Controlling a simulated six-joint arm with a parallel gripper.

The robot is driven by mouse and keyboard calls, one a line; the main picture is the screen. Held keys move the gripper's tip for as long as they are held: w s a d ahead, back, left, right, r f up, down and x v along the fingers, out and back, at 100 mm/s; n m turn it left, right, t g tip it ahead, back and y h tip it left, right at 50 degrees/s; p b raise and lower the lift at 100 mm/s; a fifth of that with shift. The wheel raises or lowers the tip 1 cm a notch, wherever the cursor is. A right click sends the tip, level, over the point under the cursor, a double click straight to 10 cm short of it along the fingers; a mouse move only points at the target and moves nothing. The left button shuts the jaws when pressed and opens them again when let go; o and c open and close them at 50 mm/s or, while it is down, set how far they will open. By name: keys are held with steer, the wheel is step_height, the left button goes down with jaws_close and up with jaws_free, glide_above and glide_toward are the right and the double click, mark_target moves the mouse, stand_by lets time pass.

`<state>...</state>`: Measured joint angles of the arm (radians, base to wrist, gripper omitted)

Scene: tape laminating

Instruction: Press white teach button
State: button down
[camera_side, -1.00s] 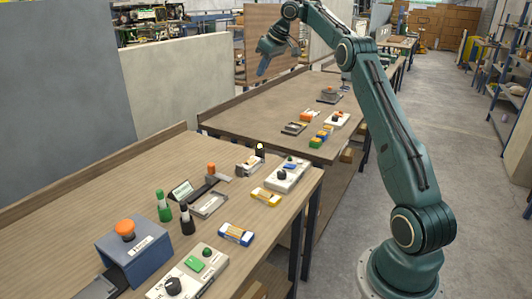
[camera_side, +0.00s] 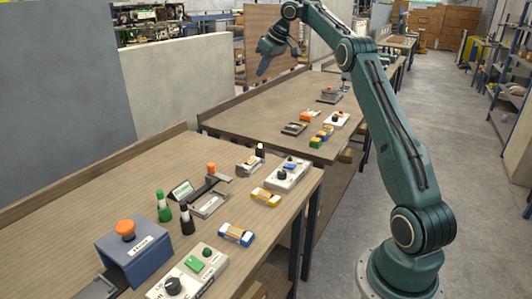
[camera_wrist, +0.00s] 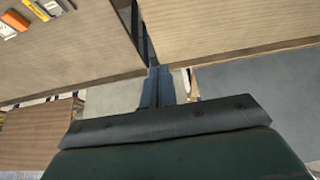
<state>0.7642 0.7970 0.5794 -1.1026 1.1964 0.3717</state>
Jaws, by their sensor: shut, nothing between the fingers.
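I cannot pick out a white teach button in either view. A second pale panel (camera_side: 288,175) at the table's right edge has a black knob and a blue part. A third small white panel (camera_side: 340,119) lies on the far table. My gripper (camera_side: 263,71) is shut and empty, raised above the far table's back edge, apart from all panels. Its fingers also show in the wrist view (camera_wrist: 158,86).
A grey partition (camera_side: 60,85) stands behind. A gap separates the two tables.

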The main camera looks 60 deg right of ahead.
steer(key=shift+f, duration=0.1)
steer(key=m+t+h, duration=0.3)
steer(key=m+h, duration=0.1)
steer(key=m, duration=1)
glide_above(300, 162)
step_height(300, 162, down, 18)
steer(key=shift+s+f, duration=0.2)
steer(key=shift+s, duration=0.15)
steer(key=shift+f, duration=0.15)
steer(key=shift+f, duration=4.3)
